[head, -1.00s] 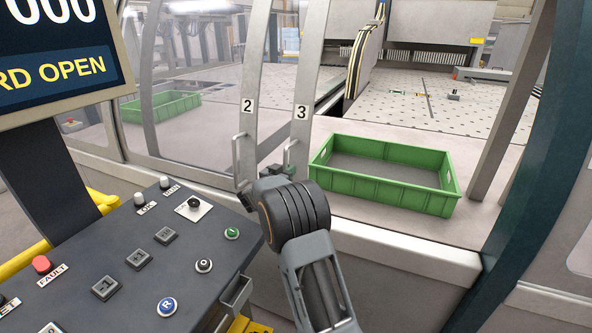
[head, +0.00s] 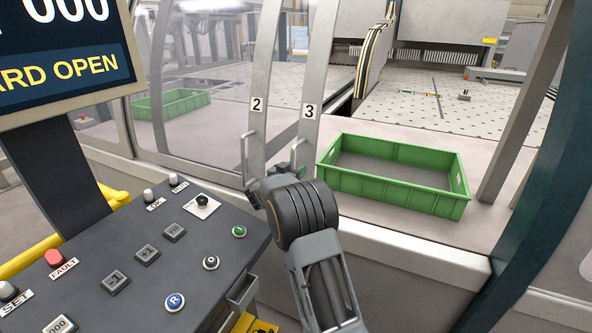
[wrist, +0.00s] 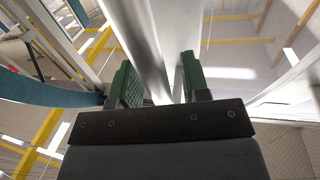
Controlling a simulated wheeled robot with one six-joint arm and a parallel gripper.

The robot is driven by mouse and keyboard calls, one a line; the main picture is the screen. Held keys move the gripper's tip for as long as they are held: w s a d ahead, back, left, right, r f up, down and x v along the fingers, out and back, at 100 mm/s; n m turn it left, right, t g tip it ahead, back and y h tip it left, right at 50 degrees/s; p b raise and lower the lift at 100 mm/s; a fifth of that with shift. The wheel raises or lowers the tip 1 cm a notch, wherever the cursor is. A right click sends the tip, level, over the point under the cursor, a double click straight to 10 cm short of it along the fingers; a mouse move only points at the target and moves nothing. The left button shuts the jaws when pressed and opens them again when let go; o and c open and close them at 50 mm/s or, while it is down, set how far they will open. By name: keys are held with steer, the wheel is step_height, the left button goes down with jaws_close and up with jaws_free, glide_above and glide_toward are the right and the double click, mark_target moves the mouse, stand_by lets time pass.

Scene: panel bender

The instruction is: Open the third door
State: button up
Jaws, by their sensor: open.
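The third door's grey frame (head: 310,112), labelled 3, stands close to the right of the second door's frame (head: 257,105), labelled 2. Right of it is a wide gap with no glass visible across it. The third door's upright handle (head: 298,152) is on its frame. My gripper (head: 287,172) is at the lower end of this handle, its jaws partly hidden by my wrist. In the wrist view my gripper (wrist: 160,84) has its green pads apart, with a pale metal bar between them. I cannot tell whether the pads touch it.
A control desk (head: 140,270) with buttons stands at left, below a screen (head: 65,55) reading "RD OPEN". A green crate (head: 400,195) sits on the ledge behind the gap. A dark teal post (head: 535,210) stands at right.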

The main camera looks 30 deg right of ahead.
steer(key=b+v, duration=0.2)
steer(key=v, duration=1)
steer(key=shift+b, duration=0.35)
steer(key=w+a+r+n+t+y, duration=0.1)
steer(key=a+r+n+t+y, duration=0.4)
steer(key=t+y, duration=0.25)
steer(key=s+a+n+g+y, duration=0.2)
steer(key=s+a+n+y, duration=0.45)
steer(key=s+y, duration=0.2)
steer(key=s+f+g, duration=0.4)
steer(key=s, duration=0.6)
steer(key=s+f+n+g, duration=0.1)
steer(key=s+f+g, duration=0.3)
steer(key=s, duration=0.7)
steer(key=shift+d+f+g, duration=0.35)
steer(key=shift+d+f, duration=0.1)
